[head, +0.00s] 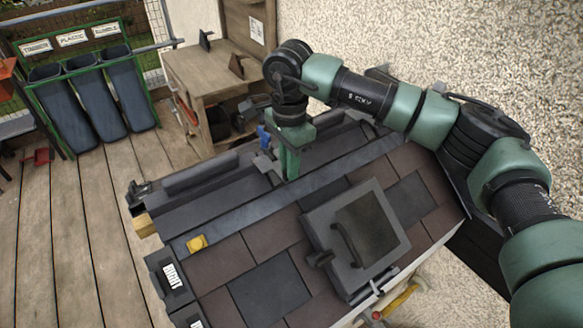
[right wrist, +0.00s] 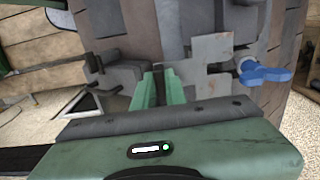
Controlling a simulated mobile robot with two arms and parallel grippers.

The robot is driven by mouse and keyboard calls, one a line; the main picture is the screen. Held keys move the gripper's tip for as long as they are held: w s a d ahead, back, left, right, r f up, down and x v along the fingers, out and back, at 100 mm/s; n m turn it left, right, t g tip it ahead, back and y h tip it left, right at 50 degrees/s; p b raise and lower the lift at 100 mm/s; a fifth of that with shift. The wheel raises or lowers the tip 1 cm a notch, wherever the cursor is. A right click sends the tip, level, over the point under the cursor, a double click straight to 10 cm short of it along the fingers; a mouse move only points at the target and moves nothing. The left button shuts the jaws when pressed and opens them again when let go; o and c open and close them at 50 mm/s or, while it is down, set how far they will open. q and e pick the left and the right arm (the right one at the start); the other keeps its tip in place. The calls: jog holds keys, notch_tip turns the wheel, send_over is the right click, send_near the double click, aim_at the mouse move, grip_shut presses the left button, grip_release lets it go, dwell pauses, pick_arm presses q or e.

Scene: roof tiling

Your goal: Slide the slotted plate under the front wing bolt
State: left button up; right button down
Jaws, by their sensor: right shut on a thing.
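My right gripper (head: 290,172) points down at the roof ridge, and its green fingers also show in the right wrist view (right wrist: 160,90). They are shut on the slotted plate (right wrist: 211,62), a thin grey piece with rusty marks that extends to the right of the fingers in that view. A blue wing bolt (right wrist: 264,72) stands just beyond the plate's right edge; it also shows in the head view (head: 263,135), close to the gripper. I cannot tell whether the plate touches the bolt's shank. The fingers hide the gripped part of the plate. My left gripper is not in view.
A roof window (head: 318,222) with a handle sits on the tiled slope (head: 270,290). A wooden cabinet (head: 190,68) stands behind the roof, and a rough wall (head: 450,50) rises at the right.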

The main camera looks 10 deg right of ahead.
jog(key=shift+w+a+b, duration=0.25)
jog(key=shift+w+b, duration=0.15)
jog(key=shift+w, duration=0.25)
dwell(0.8)
jog(key=shift+w, duration=0.2)
jog(key=shift+w+a, duration=0.15)
dwell(0.4)
jog(key=shift+w+a+f, duration=0.15)
jog(key=shift+w, duration=0.15)
jog(key=shift+w+a+f+b, duration=0.15)
jog(key=shift+w+a+b, duration=0.05)
jog(key=shift+w+b, duration=0.3)
dwell(1.1)
jog(key=c, duration=1.4)
grip_release()
